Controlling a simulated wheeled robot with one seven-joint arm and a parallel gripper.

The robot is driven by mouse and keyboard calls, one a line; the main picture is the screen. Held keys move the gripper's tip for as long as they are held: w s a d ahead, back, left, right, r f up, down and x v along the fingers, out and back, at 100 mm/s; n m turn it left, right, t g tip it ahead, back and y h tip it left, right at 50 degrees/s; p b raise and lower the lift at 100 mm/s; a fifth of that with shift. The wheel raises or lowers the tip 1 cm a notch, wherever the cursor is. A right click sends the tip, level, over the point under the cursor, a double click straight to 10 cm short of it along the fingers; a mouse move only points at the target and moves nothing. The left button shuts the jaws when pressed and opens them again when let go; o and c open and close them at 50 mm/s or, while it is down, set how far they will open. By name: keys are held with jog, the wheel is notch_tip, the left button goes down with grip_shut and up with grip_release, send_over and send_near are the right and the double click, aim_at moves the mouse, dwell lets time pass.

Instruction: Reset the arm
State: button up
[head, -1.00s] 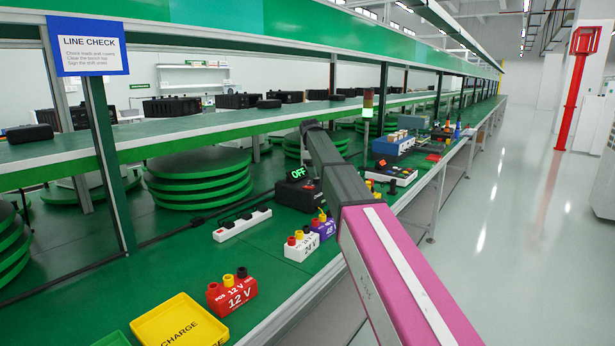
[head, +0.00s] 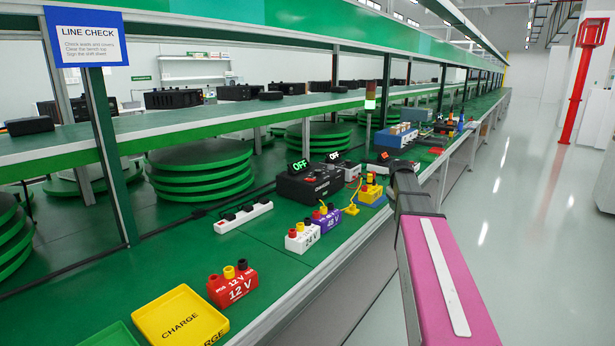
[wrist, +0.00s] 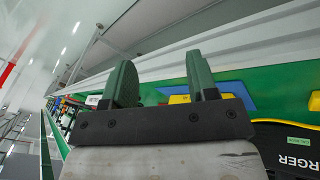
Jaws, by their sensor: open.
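My gripper (wrist: 162,82) shows in the wrist view with its two dark green fingers apart and nothing between them. In that view it is above the bench edge, with the black charger (wrist: 298,145) at the right and a blue pad (wrist: 235,94) with yellow parts behind the fingers. In the head view my pink and grey arm reaches forward along the bench's right edge. My gripper cannot be made out there.
The green bench holds a yellow CHARGE tray (head: 180,318), a red 12 V block (head: 232,288), a white block (head: 302,238), a purple 48 V block (head: 327,219), a power strip (head: 243,217) and the charger (head: 312,184) reading OFF. The right aisle is clear.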

jog(key=s+a+f+m+g, duration=0.1)
jog(key=s+a+f, duration=0.4)
jog(key=s, duration=0.5)
jog(key=s+a+f+m+g+y, duration=0.1)
jog(key=s+a+f+m, duration=0.1)
jog(key=s+a+f, duration=0.4)
jog(key=s+a+f+m+g+y, duration=0.1)
jog(key=s+a+f+g, duration=0.1)
jog(key=s+a+f, duration=0.4)
jog(key=s+f, duration=0.5)
jog(key=s, duration=0.3)
jog(key=shift+a+f, duration=0.15)
jog(key=shift+f, duration=0.05)
